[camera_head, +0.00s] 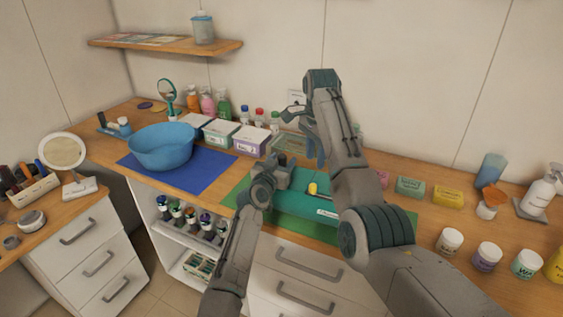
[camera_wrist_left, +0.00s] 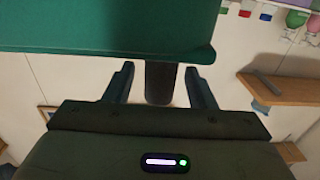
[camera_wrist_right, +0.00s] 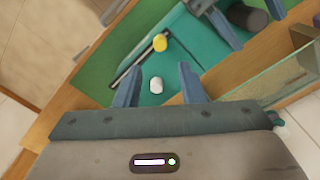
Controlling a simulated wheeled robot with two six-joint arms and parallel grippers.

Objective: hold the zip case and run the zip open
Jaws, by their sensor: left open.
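The teal zip case (camera_head: 300,203) lies on a green mat, partly hidden by my arms. A dark zip line (camera_wrist_right: 130,67) runs along it, with a yellow knob (camera_wrist_right: 160,43) near one end and a white knob (camera_wrist_right: 156,85). The yellow knob also shows in the head view (camera_head: 312,188). My left gripper (camera_wrist_left: 160,85) is open at the case's edge, its fingers on either side of a dark grey tab (camera_wrist_left: 160,78), apart from it. My right gripper (camera_wrist_right: 160,85) is open and empty above the case; the white knob appears between its fingers.
A blue basin (camera_head: 160,148) stands on a blue mat (camera_head: 190,178) to the left. Lidded boxes (camera_head: 250,140) and bottles stand behind. Soap bars (camera_head: 410,186) and jars (camera_head: 450,240) stand to the right. A clear-sided box (camera_wrist_right: 270,75) lies close to the case.

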